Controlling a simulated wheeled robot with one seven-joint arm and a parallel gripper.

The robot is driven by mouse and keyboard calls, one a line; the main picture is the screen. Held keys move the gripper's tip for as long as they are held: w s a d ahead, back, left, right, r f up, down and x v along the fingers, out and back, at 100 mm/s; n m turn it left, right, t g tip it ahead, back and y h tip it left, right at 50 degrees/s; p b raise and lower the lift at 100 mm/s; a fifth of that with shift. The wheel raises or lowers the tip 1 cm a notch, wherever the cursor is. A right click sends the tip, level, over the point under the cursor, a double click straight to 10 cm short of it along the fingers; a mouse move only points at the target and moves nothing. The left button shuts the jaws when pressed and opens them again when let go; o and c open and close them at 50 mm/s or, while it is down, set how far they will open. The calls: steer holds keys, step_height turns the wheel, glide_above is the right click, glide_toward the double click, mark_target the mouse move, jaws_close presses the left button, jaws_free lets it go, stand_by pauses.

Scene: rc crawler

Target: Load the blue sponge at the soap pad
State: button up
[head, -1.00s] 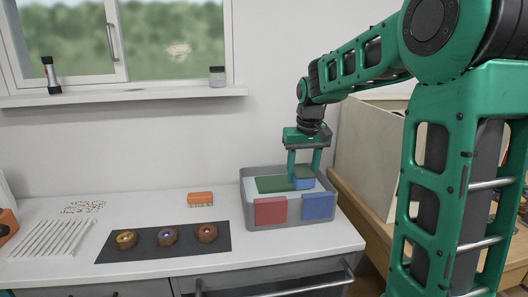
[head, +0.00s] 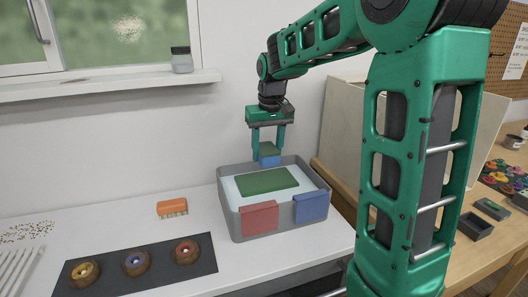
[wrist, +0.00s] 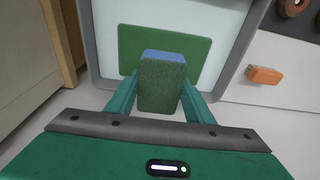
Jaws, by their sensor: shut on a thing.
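The sponge (head: 269,155) has a green top and a blue lower part. My gripper (head: 268,140) is shut on it, with a finger on each side. It is held at the back of the grey basin, apart from the pad as far as the head view shows. In the wrist view the sponge (wrist: 162,82) sits between the fingers and covers part of the green pad (wrist: 195,48). The green soap pad (head: 267,181) lies flat on the white floor of the basin (head: 231,208). Nothing else lies on the pad.
A red cloth (head: 260,217) and a blue cloth (head: 311,206) hang over the basin's front wall. An orange brush (head: 172,208) lies left of the basin. A beige panel (head: 343,130) stands to the right.

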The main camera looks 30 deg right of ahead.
mark_target(266, 179)
steer(key=shift+a+f, duration=0.1)
steer(key=shift+f, duration=2.95)
steer(key=shift+s+f, duration=0.1)
steer(key=shift+f, duration=0.45)
steer(key=shift+r, duration=3.6)
steer(key=shift+f, duration=0.1)
steer(key=shift+f, duration=3.45)
